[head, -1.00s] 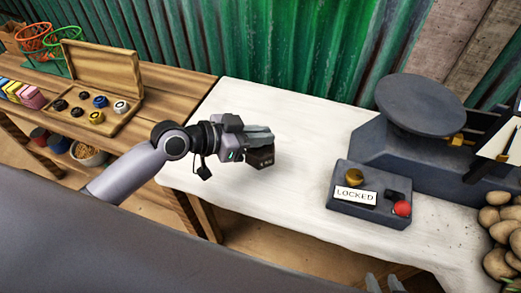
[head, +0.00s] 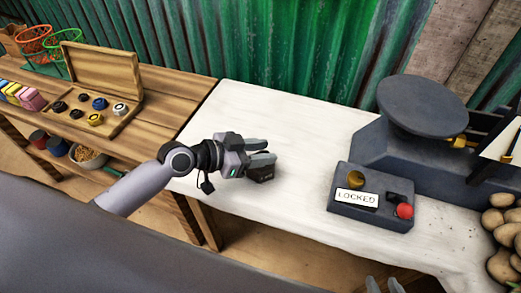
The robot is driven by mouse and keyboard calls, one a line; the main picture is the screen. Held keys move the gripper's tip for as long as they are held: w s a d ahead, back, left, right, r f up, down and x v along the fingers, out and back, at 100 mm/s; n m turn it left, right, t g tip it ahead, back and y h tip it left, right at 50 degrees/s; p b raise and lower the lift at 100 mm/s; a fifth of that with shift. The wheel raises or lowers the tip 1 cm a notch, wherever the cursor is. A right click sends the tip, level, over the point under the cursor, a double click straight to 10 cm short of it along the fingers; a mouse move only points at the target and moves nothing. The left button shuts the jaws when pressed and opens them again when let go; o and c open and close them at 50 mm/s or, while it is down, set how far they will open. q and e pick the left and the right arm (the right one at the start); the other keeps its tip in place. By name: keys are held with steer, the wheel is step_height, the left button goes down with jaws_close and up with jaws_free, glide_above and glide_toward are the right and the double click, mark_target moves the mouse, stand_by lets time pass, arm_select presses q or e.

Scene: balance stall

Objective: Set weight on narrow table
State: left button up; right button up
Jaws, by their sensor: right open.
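A small dark block-shaped weight (head: 261,174) is at the white-topped table's front left part, just below my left gripper's fingers in the head view. My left gripper (head: 262,152) points right, with its two fingers apart and a gap between them. The nearer finger overlaps the weight's top, so its upper part is hidden. The weight appears to be at the tabletop, but its underside contact is hard to see. The white-topped table (head: 300,130) runs to the right. My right gripper (head: 385,285) shows only its fingertips at the bottom edge, open and empty.
A dark scale (head: 425,105) and a control box (head: 370,198) marked LOCKED, with a red button, stand right. Potatoes (head: 505,235) lie at the right edge. A wooden bench left holds an open box (head: 100,90) of round weights. The white tabletop's middle is clear.

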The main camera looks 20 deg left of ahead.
arm_select(q)
steer(key=shift+a, duration=0.1)
steer(key=b+v, duration=0.1)
steer(key=v, duration=1.1)
stand_by(0.4)
